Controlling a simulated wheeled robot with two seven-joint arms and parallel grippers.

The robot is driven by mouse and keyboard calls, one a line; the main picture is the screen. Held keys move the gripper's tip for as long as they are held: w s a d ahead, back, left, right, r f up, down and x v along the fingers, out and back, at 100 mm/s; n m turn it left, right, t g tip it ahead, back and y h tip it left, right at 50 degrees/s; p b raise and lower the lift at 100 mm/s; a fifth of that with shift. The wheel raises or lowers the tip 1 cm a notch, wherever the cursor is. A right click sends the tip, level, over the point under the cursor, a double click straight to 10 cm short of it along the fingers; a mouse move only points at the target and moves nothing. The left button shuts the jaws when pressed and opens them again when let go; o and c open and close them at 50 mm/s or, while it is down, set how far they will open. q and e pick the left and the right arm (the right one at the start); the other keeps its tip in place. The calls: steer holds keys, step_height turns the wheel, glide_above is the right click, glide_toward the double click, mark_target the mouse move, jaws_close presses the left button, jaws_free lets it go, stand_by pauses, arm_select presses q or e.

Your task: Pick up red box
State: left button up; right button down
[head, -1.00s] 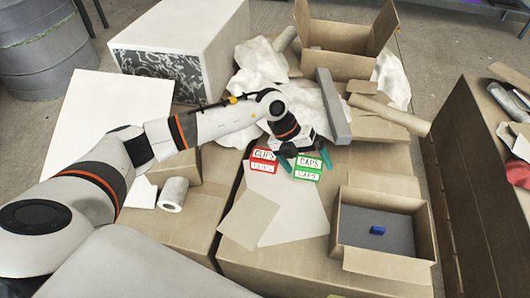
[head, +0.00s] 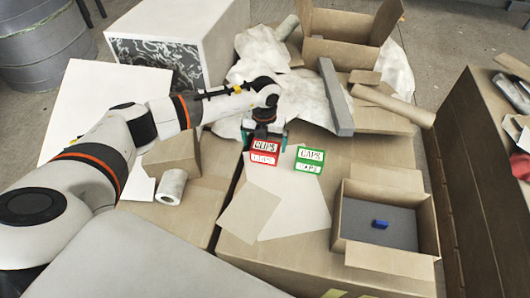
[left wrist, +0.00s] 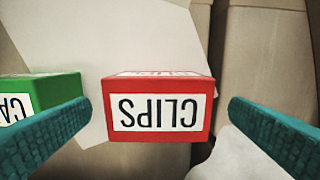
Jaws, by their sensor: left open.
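The red box (head: 264,152), labelled CLIPS, stands on the cardboard surface in the head view. In the left wrist view the red box (left wrist: 158,105) sits between the two teal fingers, with a gap on each side. My left gripper (head: 265,134) is open, just behind and above the red box in the head view. Its fingers frame the box in the left wrist view (left wrist: 158,122). The green box (head: 309,160), labelled CAPS, stands to the right of the red one. Part of the green box (left wrist: 40,98) shows behind the left-hand finger. My right gripper is not in view.
An open carton (head: 385,222) with a grey bottom holds a small blue block (head: 380,224) at the right. A grey bar (head: 334,97) and a cardboard tube (head: 393,105) lie behind the boxes. A white roll (head: 172,187) lies at the left. Flat sheets lie in front.

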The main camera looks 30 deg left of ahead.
mark_target(265, 146)
arm_select(q)
step_height(265, 146, down, 3)
steer(key=shift+w+f, duration=0.15)
steer(key=shift+c, duration=0.3)
steer(key=c, duration=1)
